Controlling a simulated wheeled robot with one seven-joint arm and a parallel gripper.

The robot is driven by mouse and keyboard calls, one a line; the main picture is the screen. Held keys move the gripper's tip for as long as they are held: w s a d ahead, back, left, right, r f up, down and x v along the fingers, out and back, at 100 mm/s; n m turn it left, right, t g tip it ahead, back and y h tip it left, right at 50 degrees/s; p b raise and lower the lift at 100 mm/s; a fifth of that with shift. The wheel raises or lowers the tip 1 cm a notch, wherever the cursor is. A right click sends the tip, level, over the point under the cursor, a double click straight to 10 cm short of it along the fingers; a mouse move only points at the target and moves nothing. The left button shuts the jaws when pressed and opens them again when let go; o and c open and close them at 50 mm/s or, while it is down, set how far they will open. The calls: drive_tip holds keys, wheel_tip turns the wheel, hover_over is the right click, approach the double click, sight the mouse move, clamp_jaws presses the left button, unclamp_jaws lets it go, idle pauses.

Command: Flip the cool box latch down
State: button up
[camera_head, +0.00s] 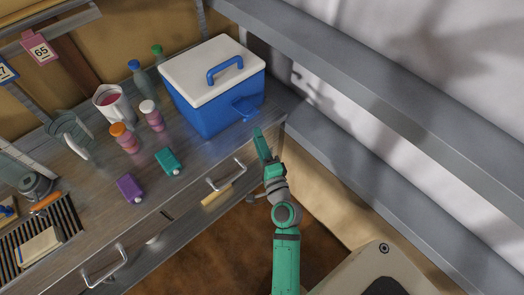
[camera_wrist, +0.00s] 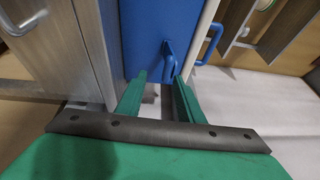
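The blue cool box (camera_head: 205,105) stands on the metal counter with its white lid (camera_head: 205,68) closed. Its blue latch (camera_head: 245,108) juts outward from the front face, below the lid. My green gripper (camera_head: 260,138) is in front of the box, a little short of the latch. In the wrist view, the two fingers of my gripper (camera_wrist: 160,82) are apart with nothing held between them. The latch (camera_wrist: 169,60) shows just beyond the fingertips, closer to the right one. I cannot tell whether that finger touches it.
A white cup (camera_head: 113,104), several bottles and a teal carton (camera_head: 168,162) stand left of the box. A purple carton (camera_head: 130,188) lies nearer the counter's front. Drawer handles (camera_head: 228,174) stick out below. A grey beam (camera_head: 400,115) runs along the right.

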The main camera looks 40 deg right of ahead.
drive_tip(key=s, duration=0.1)
drive_tip(key=s+f, duration=0.1)
drive_tip(key=s+a, duration=0.1)
drive_tip(key=shift+s+f, duration=0.1)
drive_tip(key=shift+f, duration=0.25)
idle(0.5)
drive_tip(key=v, duration=1.1)
idle(0.4)
